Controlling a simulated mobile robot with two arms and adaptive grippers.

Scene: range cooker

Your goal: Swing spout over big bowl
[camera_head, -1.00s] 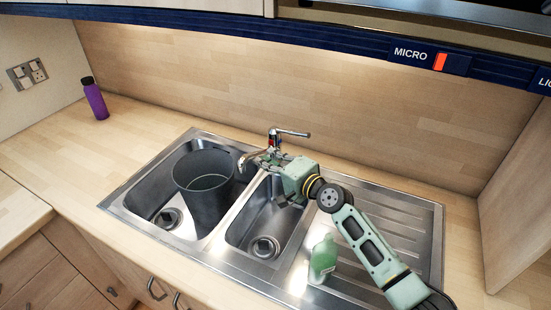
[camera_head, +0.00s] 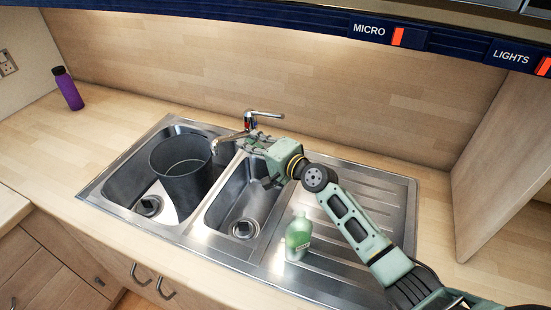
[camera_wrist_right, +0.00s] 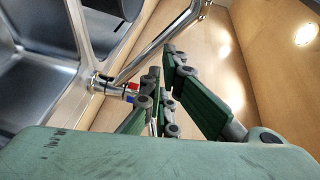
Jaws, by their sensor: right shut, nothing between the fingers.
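The chrome tap (camera_head: 250,122) stands behind the sink. Its spout (camera_head: 228,138) points left and toward the front, with its tip beside the right rim of the dark bucket in the big bowl (camera_head: 120,180). The tap's body with red and blue marks (camera_wrist_right: 131,92) and a chrome tube (camera_wrist_right: 150,48) show in the right wrist view. My right gripper (camera_head: 250,140) is shut and empty, close to the right side of the spout near the tap's base; I cannot tell whether it touches. Its green fingers (camera_wrist_right: 163,62) show in the right wrist view. My left gripper is not in view.
The grey bucket (camera_head: 185,170) stands in the big left bowl. The small bowl (camera_head: 225,205) is empty beneath my right gripper. A green bottle (camera_head: 298,238) stands on the drainer, near my right arm. A purple bottle (camera_head: 68,88) stands at the back left.

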